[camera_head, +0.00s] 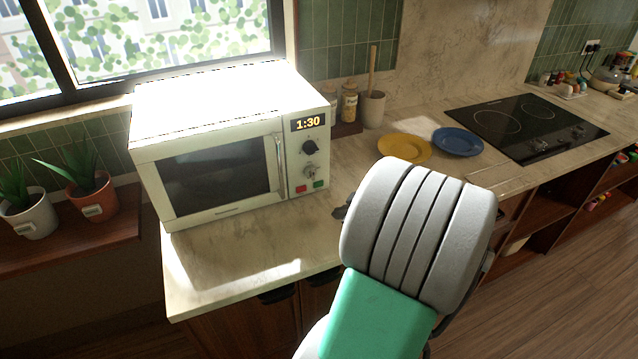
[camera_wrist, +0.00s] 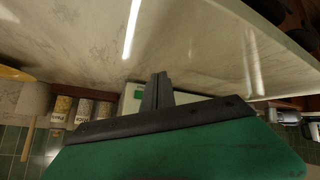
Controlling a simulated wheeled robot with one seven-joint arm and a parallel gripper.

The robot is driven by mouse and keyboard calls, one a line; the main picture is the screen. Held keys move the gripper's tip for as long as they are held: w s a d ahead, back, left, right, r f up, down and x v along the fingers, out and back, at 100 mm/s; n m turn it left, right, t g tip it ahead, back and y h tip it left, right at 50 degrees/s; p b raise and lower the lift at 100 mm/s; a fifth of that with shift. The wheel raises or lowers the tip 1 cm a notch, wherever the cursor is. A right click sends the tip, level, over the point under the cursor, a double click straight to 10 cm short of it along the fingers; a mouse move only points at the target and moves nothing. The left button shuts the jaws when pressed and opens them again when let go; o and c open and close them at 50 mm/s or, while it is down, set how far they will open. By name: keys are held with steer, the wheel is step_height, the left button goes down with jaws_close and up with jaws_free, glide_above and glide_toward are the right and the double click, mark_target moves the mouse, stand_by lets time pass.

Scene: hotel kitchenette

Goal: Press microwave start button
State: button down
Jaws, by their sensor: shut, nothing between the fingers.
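The white microwave (camera_head: 230,140) stands on the counter with its door shut and its display (camera_head: 308,124) reading 1:30. At the bottom of its control panel are a red button (camera_head: 300,189) and a green button (camera_head: 318,184), below two knobs. In the wrist view, which looks upside down, my gripper (camera_wrist: 158,80) is shut and empty. Its fingers cover part of the microwave's pale front, and a green patch (camera_wrist: 138,94), likely the green button, shows just left of them. In the head view my arm hides most of the gripper; only a dark bit (camera_head: 342,210) shows right of the microwave.
A yellow plate (camera_head: 404,148) and a blue plate (camera_head: 458,141) lie on the counter (camera_head: 235,265), left of a black cooktop (camera_head: 527,127). Jars (camera_head: 349,101) and a utensil crock (camera_head: 373,109) stand behind. Potted plants (camera_head: 92,196) are at left. The counter before the microwave is clear.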

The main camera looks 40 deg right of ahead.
steer(key=shift+w, duration=0.1)
glide_toward(315, 192)
steer(key=f, duration=0.2)
steer(key=w+f, duration=0.1)
steer(key=shift+a+f, duration=0.15)
steer(key=shift+a, duration=0.25)
steer(key=shift+w+d, duration=0.2)
steer(key=shift+w, duration=0.4)
stand_by(1.3)
steer(key=shift+w, duration=0.3)
steer(key=shift+w+d, duration=0.1)
